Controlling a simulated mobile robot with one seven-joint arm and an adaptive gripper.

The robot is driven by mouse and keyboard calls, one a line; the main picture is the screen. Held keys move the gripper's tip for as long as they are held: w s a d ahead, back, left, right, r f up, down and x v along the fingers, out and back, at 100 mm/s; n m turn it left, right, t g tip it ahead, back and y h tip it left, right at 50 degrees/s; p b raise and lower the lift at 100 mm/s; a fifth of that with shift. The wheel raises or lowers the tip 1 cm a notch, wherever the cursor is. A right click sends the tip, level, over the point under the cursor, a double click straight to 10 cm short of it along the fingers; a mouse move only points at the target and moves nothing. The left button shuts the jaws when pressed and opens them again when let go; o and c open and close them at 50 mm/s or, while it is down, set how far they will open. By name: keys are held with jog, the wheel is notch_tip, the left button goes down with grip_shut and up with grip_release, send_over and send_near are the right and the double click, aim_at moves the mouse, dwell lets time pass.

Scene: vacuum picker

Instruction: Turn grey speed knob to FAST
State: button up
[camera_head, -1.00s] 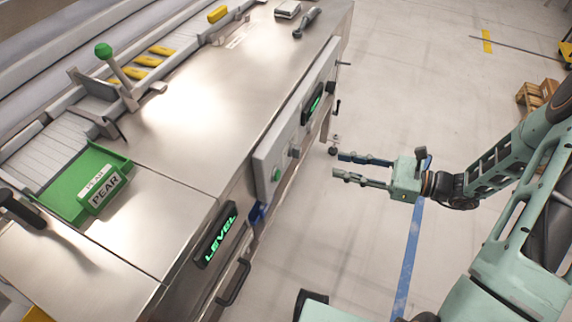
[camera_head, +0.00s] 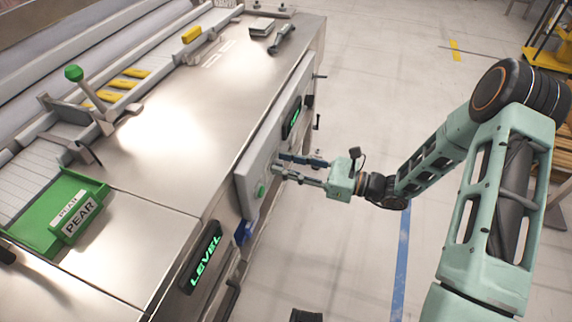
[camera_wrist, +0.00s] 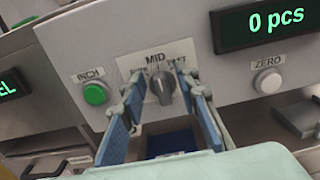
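The grey speed knob (camera_wrist: 160,86) is on the light grey panel in the wrist view. Its pointer stands roughly upright, below the word MID (camera_wrist: 155,58). The FAST label (camera_wrist: 177,64) is to its upper right, and the label on the other side is partly hidden by a finger. My gripper (camera_head: 278,164) is at the panel face in the head view. Its two fingers are apart, one on each side of the knob in the wrist view. I see a gap between the knob and the left finger; contact on the right is unclear. The head view does not show the knob clearly.
A green INCH button (camera_wrist: 95,94) is left of the knob. A white ZERO button (camera_wrist: 268,81) and a display reading 0 pcs (camera_wrist: 268,22) are to the right. The floor right of the machine (camera_head: 385,80) is clear.

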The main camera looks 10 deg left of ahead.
grip_shut()
jog(key=shift+m, duration=0.3)
jog(key=shift+w+f+m+p, duration=0.1)
jog(key=shift+w+m+p, duration=0.05)
jog(key=shift+m+p, duration=1.05)
jog(key=shift+w+f+m+p, duration=0.1)
jog(key=shift+w+m+p, duration=0.1)
jog(key=shift+m+p, duration=1.05)
jog(key=shift+w+m+p, duration=0.15)
jog(key=shift+m+p, duration=0.45)
jog(key=shift+m, duration=1.15)
grip_release()
